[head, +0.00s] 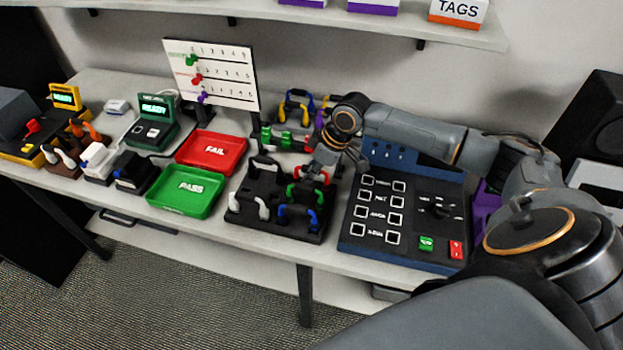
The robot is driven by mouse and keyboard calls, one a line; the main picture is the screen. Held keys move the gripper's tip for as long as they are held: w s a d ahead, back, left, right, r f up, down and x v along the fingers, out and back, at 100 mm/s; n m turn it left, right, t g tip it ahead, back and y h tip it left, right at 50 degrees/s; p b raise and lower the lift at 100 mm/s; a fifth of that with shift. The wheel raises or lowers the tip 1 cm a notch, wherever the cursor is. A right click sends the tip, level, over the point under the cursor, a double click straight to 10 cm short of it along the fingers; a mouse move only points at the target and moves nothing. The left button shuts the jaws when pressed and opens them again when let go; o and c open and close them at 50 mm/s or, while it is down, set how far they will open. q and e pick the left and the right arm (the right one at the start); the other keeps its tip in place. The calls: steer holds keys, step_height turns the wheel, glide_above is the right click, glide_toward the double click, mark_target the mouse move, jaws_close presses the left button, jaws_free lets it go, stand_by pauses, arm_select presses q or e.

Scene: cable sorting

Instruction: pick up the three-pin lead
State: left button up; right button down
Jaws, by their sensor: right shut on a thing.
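My right gripper (326,160) reaches in from the right and is low over the back right of a black rack (232,218). It is shut on what looks like a red lead (313,173), at the rack's back right. The fingers partly cover it, and I cannot tell whether it is clear of the rack. Its pins are hidden, so I cannot tell whether it is the three-pin lead. Other leads stand in the rack, including a black one (266,163), a white one (263,207) and a blue one (298,211). My left gripper is not in view.
A dark panel with square buttons (431,218) lies right of the rack. A red FAIL tray (213,152) and green PASS tray (185,190) lie left. More leads (297,106) stand behind. A white chart board (212,73) stands at the back; a shelf (290,12) hangs above.

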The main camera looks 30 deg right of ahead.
steer(key=shift+w+r, duration=0.1)
steer(key=shift+r, duration=0.25)
step_height(320, 180, up, 9)
steer(key=shift+f+b, duration=0.15)
steer(key=shift+b, duration=0.65)
steer(key=shift+r+p, duration=0.35)
steer(key=shift+r, duration=0.3)
step_height(320, 180, up, 2)
steer(key=p, duration=0.3)
steer(key=shift+r+p, duration=0.15)
steer(key=shift+p, duration=0.25)
